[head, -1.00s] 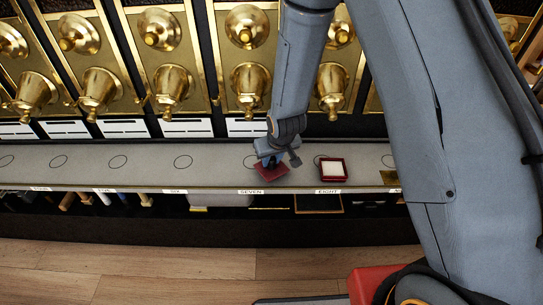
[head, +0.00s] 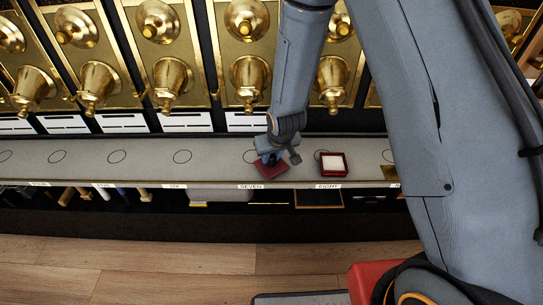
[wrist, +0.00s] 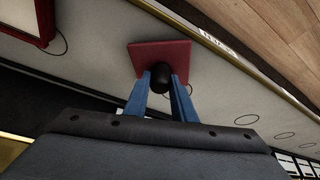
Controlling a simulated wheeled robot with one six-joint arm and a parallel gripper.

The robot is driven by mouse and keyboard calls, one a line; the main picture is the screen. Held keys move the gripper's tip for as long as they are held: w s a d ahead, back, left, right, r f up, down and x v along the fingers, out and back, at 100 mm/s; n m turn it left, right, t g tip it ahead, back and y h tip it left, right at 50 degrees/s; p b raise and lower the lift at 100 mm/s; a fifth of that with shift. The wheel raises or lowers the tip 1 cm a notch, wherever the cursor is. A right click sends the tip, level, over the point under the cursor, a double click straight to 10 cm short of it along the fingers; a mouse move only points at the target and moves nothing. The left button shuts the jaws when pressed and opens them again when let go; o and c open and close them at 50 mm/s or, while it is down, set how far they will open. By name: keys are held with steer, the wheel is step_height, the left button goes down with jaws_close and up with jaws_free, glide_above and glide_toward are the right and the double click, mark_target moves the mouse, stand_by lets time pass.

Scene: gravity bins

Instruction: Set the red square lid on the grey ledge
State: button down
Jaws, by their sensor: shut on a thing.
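The red square lid (head: 271,170) is at the grey ledge (head: 120,170), just above the label SEVEN in the head view. In the wrist view the lid (wrist: 160,54) appears as a flat red square with a dark round knob (wrist: 160,77). My gripper (wrist: 161,82) has its blue fingers shut on that knob. In the head view my gripper (head: 270,158) points down at the ledge, over the lid. The lid lies close to the ledge surface; I cannot tell whether it touches.
A red square box with a white inside (head: 333,164) stands on the ledge above the label EIGHT, right of the lid. Brass bell-shaped dispensers (head: 170,78) line the wall behind. The ledge left of my gripper is clear, with printed circles.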

mark_target(275, 171)
steer(key=shift+f, duration=0.2)
steer(key=c, duration=1.4)
jaws_free()
steer(key=v, duration=0.7)
steer(key=shift+r, duration=0.35)
steer(key=shift+s+d, duration=0.15)
